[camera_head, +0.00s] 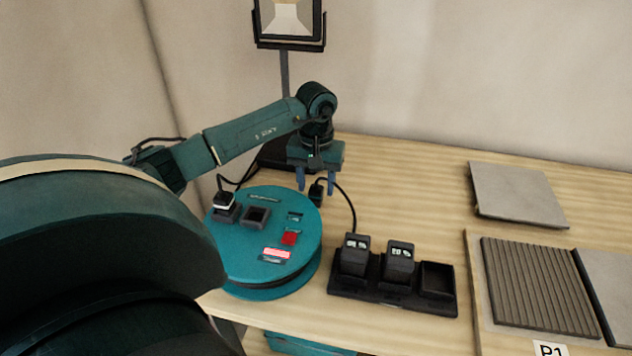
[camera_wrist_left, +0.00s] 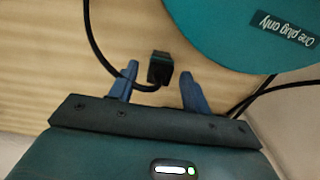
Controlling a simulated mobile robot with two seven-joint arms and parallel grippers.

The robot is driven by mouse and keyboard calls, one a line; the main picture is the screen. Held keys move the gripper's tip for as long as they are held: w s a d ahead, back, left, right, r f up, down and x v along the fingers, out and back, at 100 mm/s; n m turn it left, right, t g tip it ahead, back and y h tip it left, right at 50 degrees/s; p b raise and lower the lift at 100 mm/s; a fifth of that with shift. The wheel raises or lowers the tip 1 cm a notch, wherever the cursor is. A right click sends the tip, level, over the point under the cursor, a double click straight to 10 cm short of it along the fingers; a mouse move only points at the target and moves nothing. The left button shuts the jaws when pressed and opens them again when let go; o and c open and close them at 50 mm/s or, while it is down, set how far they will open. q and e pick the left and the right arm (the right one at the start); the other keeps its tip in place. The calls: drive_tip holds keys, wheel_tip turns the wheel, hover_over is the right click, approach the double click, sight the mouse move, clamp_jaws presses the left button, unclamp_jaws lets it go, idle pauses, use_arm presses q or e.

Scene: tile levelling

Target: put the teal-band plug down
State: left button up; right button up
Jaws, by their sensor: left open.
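The plug (camera_head: 316,191) is a small black block on a black cable. It is at the table just right of the round teal hub (camera_head: 240,272). My right gripper is out of view.
A lamp stands behind. Grey tiles (camera_head: 515,192) lie at the right.

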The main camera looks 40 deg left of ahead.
sight(316, 188)
use_arm(q)
wheel_tip(316, 188, up, 12)
idle(0.4)
drive_tip(key=shift+s+d+f, duration=0.1)
idle(0.4)
